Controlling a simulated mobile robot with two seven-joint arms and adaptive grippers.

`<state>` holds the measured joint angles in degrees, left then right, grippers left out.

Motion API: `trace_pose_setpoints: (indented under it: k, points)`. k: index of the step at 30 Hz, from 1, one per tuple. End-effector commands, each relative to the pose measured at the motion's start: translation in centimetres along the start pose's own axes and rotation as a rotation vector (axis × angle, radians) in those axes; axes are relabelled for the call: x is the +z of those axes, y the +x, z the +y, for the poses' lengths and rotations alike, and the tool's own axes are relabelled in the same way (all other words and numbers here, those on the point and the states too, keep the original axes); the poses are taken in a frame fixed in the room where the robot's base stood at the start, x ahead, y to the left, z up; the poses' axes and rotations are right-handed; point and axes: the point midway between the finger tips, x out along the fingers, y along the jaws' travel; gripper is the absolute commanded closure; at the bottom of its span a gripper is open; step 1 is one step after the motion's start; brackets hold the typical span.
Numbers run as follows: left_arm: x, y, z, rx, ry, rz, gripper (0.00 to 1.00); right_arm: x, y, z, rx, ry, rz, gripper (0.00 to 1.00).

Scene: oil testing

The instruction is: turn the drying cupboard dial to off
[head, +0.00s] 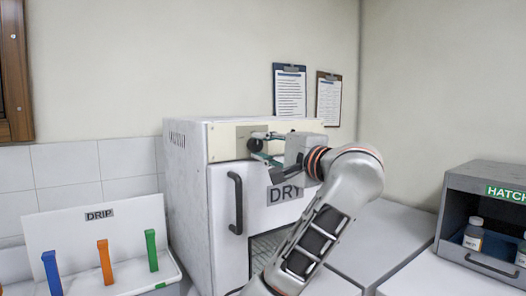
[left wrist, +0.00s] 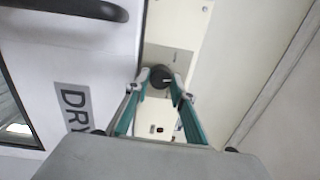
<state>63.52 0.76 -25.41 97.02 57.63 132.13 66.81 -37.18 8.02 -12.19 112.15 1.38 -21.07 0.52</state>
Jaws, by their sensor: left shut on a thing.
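The drying cupboard (head: 190,190) is a white box marked DRY, with a cream panel along the top of its front. Its dial (head: 254,145) is a round black knob on a grey plate in that panel. In the left wrist view the dial (left wrist: 161,76) lies between my fingertips and shows a light pointer mark. My left gripper (head: 259,147) reaches it from the right and is shut on it; its green fingers also show in the left wrist view (left wrist: 158,80). Any lettering around the dial is too small to read. My right gripper is not in view.
The cupboard door has a black handle (head: 236,203) below the dial and a window. A DRIP rack (head: 84,238) with coloured strips stands at left. A grey HATCH box (head: 455,210) with bottles stands at right. Two clipboards (head: 289,91) hang on the wall.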

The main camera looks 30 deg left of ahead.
Motion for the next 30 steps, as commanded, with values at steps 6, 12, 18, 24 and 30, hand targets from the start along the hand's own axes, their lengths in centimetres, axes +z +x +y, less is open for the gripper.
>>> trace_pose_setpoints:
  k: [6,12,18,24,30]
  points:
    - [-0.07,-0.01,0.23,0.0,0.107,0.008,0.98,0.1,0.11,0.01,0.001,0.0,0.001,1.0]
    - [-0.05,0.01,0.2,-0.004,0.155,0.009,0.98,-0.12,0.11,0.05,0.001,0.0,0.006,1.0]
    - [-0.03,0.01,0.16,-0.005,0.168,0.009,0.98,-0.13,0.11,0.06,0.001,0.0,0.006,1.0]
    - [-0.02,0.01,0.16,-0.005,0.167,0.009,0.98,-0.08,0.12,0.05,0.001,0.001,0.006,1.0]
    - [-0.02,0.01,0.15,-0.005,0.167,0.009,0.59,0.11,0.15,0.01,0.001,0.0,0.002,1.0]
